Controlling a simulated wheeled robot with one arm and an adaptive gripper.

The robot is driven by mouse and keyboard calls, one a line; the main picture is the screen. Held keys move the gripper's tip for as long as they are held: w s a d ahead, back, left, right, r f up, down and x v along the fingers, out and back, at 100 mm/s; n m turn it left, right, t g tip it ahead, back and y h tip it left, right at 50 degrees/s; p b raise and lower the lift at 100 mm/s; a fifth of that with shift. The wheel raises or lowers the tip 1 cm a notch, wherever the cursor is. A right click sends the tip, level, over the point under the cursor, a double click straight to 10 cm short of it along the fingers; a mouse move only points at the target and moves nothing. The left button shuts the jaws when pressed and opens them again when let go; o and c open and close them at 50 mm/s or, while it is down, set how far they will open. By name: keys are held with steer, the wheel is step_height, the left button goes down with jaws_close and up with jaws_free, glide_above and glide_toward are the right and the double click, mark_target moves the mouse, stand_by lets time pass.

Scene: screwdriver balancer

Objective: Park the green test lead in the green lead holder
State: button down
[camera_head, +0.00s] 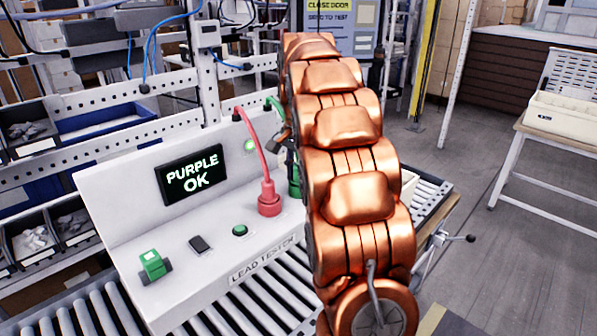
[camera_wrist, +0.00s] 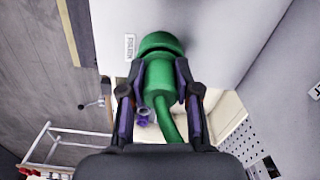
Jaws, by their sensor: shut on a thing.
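The green test lead (camera_wrist: 158,82) shows in the wrist view as a thick green plug with a cable curving down from it. My gripper (camera_wrist: 153,75) has one finger on each side of the plug and is shut on it. A wider green collar (camera_wrist: 158,45) lies at the plug's far end against the pale panel; I cannot tell whether it is the green lead holder or part of the plug. In the head view, a green piece (camera_head: 294,180) and green cable (camera_head: 274,104) show beside my copper arm, which hides my gripper and most of the lead.
The white lead tester (camera_head: 120,205) has a display (camera_head: 190,173) reading "PURPLE OK". A red lead (camera_head: 268,198) stands upright on it left of my arm. A green block (camera_head: 152,263) and green button (camera_head: 239,230) sit at its front. Rollers (camera_head: 285,300) run below.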

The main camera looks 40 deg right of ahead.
steer(key=c, duration=0.7)
jaws_free()
steer(key=shift+c, duration=0.2)
